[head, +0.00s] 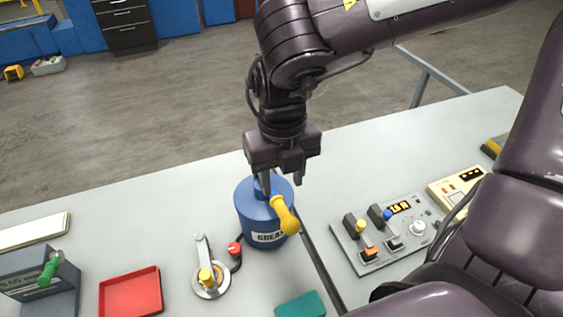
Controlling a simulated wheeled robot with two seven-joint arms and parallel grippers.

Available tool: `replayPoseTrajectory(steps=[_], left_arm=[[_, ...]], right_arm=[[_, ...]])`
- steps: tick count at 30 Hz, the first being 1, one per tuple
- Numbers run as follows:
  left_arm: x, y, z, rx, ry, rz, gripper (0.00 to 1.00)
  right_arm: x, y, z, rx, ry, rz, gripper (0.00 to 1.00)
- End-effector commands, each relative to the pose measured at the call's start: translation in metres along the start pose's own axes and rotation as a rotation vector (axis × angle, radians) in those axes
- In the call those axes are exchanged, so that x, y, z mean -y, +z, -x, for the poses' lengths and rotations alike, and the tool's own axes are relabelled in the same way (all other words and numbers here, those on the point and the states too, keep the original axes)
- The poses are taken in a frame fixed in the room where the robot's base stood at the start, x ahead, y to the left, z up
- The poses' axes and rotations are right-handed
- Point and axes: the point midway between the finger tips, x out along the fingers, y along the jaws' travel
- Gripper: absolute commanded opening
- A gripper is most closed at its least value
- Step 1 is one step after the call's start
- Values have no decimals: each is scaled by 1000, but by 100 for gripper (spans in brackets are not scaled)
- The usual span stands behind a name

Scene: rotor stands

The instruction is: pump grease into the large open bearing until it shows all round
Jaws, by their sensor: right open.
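A blue grease pot (247,205) with a white label stands upright on the table. A yellow handle (285,216) slants down across its front right side. My right gripper (282,182) is open just above the pot, fingers pointing down. One finger is over the pot's top near the upper end of the handle, the other to its right. I cannot tell whether either finger touches it. I cannot make out a large open bearing. My left gripper is not in view.
Left of the pot are a round metal fitting with a lever and yellow knob (208,279), a red knob (234,248) and a red tray (131,293). A grey control box (388,232) stands right. A green block (300,305) lies in front.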

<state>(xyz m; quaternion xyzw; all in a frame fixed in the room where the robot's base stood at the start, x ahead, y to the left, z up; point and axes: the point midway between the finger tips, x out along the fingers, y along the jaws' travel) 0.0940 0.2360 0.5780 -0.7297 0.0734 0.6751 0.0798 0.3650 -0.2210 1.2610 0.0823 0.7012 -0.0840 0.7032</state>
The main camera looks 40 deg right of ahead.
Motion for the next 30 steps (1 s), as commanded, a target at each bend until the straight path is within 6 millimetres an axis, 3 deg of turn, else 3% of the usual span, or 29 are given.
replayPoseTrajectory(steps=[3, 6, 14, 18, 30], left_arm=[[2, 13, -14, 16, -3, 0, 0], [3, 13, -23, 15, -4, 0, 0], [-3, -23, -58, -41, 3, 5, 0], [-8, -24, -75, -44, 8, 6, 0], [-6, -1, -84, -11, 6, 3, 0]], right_arm=[[0, 0, -18, -1, 1, 0, 44], [0, 0, -33, -2, 1, 0, 44], [0, 0, -74, 1, 0, 0, 44], [0, 1, -91, 2, 0, 0, 44], [0, 1, -98, 2, 1, 0, 44]])
